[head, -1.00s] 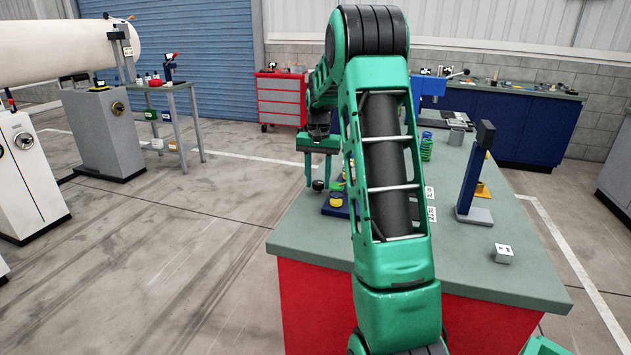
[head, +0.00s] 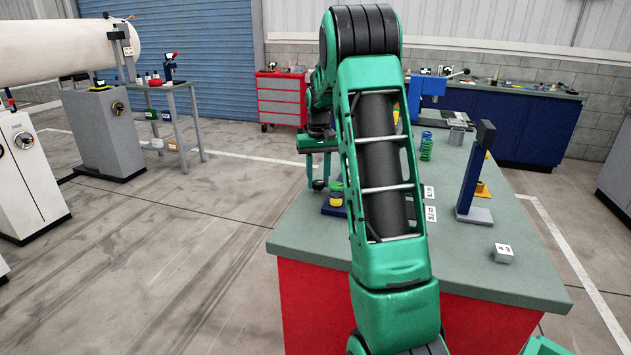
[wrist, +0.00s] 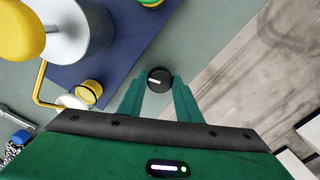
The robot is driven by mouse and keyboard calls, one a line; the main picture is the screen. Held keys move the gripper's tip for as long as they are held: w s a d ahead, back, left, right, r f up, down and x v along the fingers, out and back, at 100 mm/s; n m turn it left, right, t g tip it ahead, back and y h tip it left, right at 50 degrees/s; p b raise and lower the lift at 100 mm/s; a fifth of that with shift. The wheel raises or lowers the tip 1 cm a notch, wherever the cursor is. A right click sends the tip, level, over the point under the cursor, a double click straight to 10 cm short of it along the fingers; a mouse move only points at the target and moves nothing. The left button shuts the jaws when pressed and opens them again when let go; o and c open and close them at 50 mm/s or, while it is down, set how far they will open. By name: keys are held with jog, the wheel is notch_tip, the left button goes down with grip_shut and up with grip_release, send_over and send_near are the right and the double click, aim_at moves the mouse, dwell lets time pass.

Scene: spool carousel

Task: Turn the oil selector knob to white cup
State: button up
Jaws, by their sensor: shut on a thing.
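In the wrist view a round black knob (wrist: 160,80) with a white pointer mark sits between the tips of my green fingers. My gripper (wrist: 159,86) is shut on this knob. The pointer mark lies nearly level across the picture. In the head view my gripper (head: 318,172) is at the left edge of the green-grey bench top, with the dark knob (head: 319,184) at its tips.
A silver cylinder (wrist: 78,30) with a yellow part stands on the blue plate (wrist: 62,78), beside a bent yellow rod (wrist: 42,85). A blue post (head: 470,180) and a white block (head: 503,253) stand on the bench's right.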

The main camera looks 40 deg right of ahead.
aim_at(317, 182)
jog(key=n, duration=0.5)
jog(key=shift+w+r, duration=0.1)
jog(key=shift+w, duration=0.05)
jog(key=shift+n, duration=0.3)
dwell(0.3)
jog(key=o, duration=0.7)
jog(key=shift+o, duration=0.2)
notch_tip(317, 182, up, 11)
jog(key=shift+a, duration=0.1)
dwell(0.3)
